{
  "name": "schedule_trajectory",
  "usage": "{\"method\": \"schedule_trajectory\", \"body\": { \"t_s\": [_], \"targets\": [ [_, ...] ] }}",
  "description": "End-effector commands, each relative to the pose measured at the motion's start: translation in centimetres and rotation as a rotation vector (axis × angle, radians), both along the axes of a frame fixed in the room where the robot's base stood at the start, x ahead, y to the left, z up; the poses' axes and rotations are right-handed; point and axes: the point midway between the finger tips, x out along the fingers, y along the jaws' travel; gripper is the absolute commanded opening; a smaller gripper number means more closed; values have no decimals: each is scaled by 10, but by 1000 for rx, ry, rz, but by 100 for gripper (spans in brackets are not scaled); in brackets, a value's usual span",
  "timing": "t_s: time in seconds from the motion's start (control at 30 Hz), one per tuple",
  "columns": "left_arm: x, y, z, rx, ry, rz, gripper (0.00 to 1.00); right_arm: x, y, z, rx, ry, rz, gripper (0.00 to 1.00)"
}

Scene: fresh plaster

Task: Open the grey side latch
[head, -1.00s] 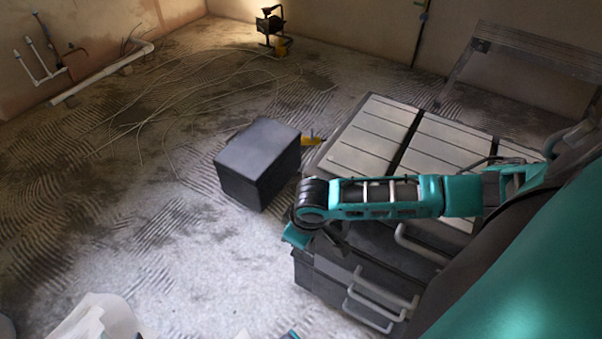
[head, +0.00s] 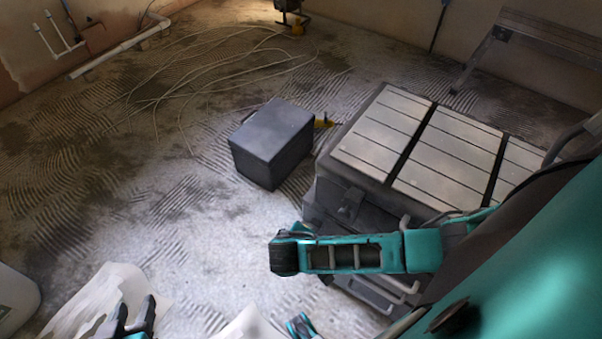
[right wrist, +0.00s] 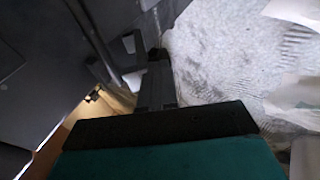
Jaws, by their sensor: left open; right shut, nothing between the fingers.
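The grey side latch appears to be the small dark-grey fitting (head: 350,205) on the near-left side of the big dark tool chest (head: 335,192). My right arm crosses in front of the chest below it, and its gripper is hidden in the head view. In the right wrist view my right gripper (right wrist: 157,55) is shut and empty. Its fingers are beside a dark panel, with light grey pieces (right wrist: 130,43) close to their left; I cannot tell if they touch. My left gripper (head: 134,308) is open and empty, low at the left, far from the chest.
A dark box (head: 272,140) stands on the floor left of the chest. Loose cable (head: 200,78) lies beyond it. Grey bar handles (head: 400,285) stick out from the chest's front. White sheets (head: 105,290) lie at the near left.

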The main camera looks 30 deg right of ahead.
Motion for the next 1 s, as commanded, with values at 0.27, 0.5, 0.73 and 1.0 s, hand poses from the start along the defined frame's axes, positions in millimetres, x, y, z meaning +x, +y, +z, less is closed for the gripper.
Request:
{"method": "schedule_trajectory", "body": {
  "t_s": [0.27, 0.5, 0.73, 1.0],
  "targets": [
    [0, 2, 9, 7, 1, -5, 43, 4, -10, 6, -1, 0, -1, 0],
    [-1, 3, 10, 11, 1, -7, 43, 6, -15, 6, -1, 0, -1, 0],
    [-1, 3, 10, 10, 0, -7, 43, 6, -15, 6, -2, 0, -1, 0],
    [-3, 6, 17, 16, 1, 3, 43, 10, -20, 21, -2, 0, -1, 0]
  ]
}}
